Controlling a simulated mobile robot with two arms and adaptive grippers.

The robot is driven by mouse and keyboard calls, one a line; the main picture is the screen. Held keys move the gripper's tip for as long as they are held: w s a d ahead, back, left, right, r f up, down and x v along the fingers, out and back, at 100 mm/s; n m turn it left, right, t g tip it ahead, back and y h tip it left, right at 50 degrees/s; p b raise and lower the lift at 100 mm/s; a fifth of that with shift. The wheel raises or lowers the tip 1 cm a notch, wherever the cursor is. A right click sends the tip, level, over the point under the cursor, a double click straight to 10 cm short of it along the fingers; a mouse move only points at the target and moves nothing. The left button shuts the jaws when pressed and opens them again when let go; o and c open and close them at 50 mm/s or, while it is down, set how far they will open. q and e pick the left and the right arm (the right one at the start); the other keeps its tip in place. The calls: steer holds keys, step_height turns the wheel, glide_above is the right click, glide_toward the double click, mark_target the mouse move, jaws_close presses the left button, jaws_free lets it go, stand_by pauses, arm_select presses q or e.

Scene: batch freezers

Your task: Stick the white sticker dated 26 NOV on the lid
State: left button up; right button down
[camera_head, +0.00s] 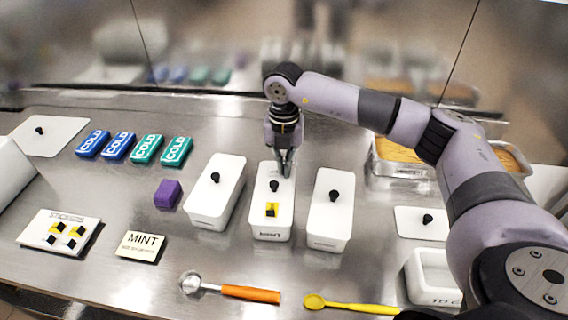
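A white tub (270,232) with small lettering on its front stands in the middle of the counter. Its white lid (283,200) has a black knob and bears a small yellow and black sticker (272,209). A white sticker card (60,231) headed STICKERS lies at the left with several small black, yellow and white squares; their dates are too small to read. My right gripper (284,168) points down at the far end of the middle tub's lid, just behind the knob. Its fingers look close together, and nothing held is visible. My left gripper is out of view.
Similar lidded tubs stand left (216,190) and right (329,208) of it. A purple block (168,194), a MINT sign (141,247), an orange-handled scoop (250,293) and a yellow spatula (350,305) lie around. COLD packs (134,147) are at the back left.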

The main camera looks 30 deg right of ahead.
steer(key=c, duration=2.3)
jaws_free()
steer(key=shift+f, duration=0.1)
steer(key=o, duration=0.6)
steer(key=o, duration=0.5)
steer(key=shift+o, duration=0.2)
steer(key=shift+r+p, duration=2.25)
steer(key=shift+r, duration=1.3)
